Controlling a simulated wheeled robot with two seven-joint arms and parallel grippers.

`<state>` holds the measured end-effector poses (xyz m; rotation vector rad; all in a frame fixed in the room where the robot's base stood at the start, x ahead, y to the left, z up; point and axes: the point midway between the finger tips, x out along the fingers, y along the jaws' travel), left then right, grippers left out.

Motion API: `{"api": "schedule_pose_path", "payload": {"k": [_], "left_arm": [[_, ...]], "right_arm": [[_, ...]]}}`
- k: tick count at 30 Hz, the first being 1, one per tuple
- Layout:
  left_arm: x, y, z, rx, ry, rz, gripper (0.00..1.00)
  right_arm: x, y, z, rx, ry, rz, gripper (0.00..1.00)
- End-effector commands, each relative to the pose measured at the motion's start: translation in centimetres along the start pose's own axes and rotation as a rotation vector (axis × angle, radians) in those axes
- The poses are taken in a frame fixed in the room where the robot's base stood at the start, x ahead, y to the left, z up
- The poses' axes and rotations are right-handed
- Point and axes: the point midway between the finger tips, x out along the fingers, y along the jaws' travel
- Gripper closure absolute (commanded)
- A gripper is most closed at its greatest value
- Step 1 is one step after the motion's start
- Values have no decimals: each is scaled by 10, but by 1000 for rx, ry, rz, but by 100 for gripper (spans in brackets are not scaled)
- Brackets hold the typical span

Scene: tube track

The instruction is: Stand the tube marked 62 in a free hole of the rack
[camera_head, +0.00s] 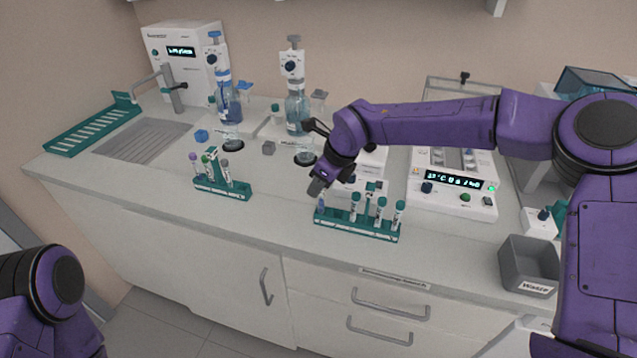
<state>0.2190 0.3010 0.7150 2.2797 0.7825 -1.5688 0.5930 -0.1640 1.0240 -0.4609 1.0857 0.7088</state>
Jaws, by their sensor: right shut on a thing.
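My right gripper (317,187) is over the left end of the right-hand green rack (358,230). It is shut on a tube (321,203), of which a small purplish part shows below the fingertips. I cannot tell whether the tube's lower end is in a hole or just above the rack. Several teal-capped tubes (381,208) stand upright in this rack, right of the gripper. A second green rack (235,192) to the left holds several tubes with purple, green and grey caps. The number 62 is not readable on any tube. My left gripper is out of view.
Two dispenser bottles (231,125) (297,120) stand behind the racks. A white device with a lit display (452,190) is to the right. A grey waste bin (527,266) stands at the right. The counter between the racks is clear.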

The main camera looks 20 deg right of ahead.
Motion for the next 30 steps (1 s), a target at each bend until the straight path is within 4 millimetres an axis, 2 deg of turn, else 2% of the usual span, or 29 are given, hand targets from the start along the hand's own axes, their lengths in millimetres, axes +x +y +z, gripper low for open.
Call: {"api": "schedule_pose_path", "payload": {"k": [29, 30], "left_arm": [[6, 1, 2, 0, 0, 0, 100], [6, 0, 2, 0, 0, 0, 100]], "right_arm": [[12, 0, -6, 1, 0, 0, 96], [12, 0, -6, 1, 0, 0, 66]]}}
